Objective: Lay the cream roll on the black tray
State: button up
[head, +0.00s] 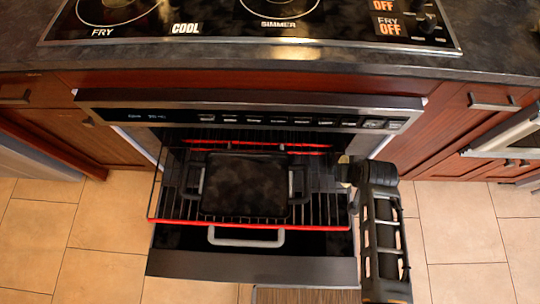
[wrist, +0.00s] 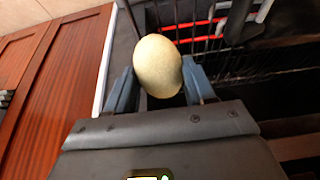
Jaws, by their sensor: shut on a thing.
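The cream roll (wrist: 158,62) is a pale, rounded piece held between the two blue-grey fingers of my gripper (wrist: 160,84) in the wrist view. In the head view only a small pale bit of the roll (head: 344,161) shows, and my gripper (head: 345,174) is mostly hidden by its own wrist. The black tray (head: 245,186), dark and rectangular with grey side handles, sits on the wire rack of the pulled-out drawer. My gripper is to the right of the tray, by the rack's right edge, apart from the tray. The tray's surface looks empty.
The wire rack (head: 317,208) has a red front bar and bare strips beside the tray. The open drawer front (head: 250,267) has a grey handle. The control panel (head: 240,120) and the dark counter with a cooktop (head: 240,22) overhang behind. Red-brown cabinets (head: 463,130) stand at the right.

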aim_at(228, 183)
jog(key=j, duration=1.8)
